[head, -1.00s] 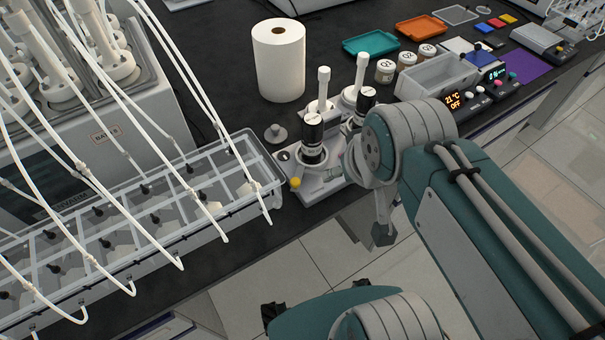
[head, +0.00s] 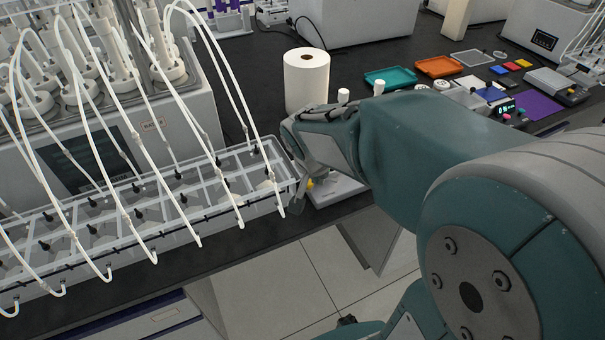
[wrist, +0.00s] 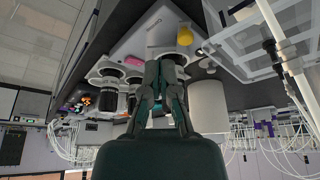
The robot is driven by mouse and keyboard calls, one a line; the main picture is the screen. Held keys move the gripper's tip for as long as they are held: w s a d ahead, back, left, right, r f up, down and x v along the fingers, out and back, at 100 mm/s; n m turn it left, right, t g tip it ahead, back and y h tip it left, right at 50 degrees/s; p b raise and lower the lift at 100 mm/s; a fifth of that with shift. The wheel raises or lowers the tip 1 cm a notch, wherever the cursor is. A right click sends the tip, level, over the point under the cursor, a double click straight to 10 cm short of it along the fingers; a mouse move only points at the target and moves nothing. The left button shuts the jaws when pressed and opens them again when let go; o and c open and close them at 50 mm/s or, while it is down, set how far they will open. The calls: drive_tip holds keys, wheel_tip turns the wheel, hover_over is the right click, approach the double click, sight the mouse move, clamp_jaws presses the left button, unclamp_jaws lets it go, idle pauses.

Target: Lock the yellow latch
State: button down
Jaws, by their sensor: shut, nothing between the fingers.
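In the wrist view the yellow knob (wrist: 185,36) is just beyond and slightly right of my fingertips. Contact with the knob cannot be made out. My arm hides most of the station in the head view.
A clear compartmented tray (head: 150,215) with white tubes stands directly left of the base plate. A white paper roll (head: 306,80) stands behind it. Black-topped cylinders (wrist: 108,92) stand on the plate. Teal (head: 390,78) and orange (head: 438,66) trays lie farther back.

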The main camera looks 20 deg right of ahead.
drive_tip(key=shift+f, duration=0.15)
drive_tip(key=shift+w+d, duration=0.1)
drive_tip(key=x, duration=1)
drive_tip(key=shift+f, duration=0.2)
drive_tip(key=shift+w+d+r, duration=0.2)
drive_tip(key=shift+w+d, duration=0.65)
drive_tip(key=shift+w, duration=0.15)
drive_tip(key=shift+w+d, duration=0.4)
drive_tip(key=shift+w, duration=0.05)
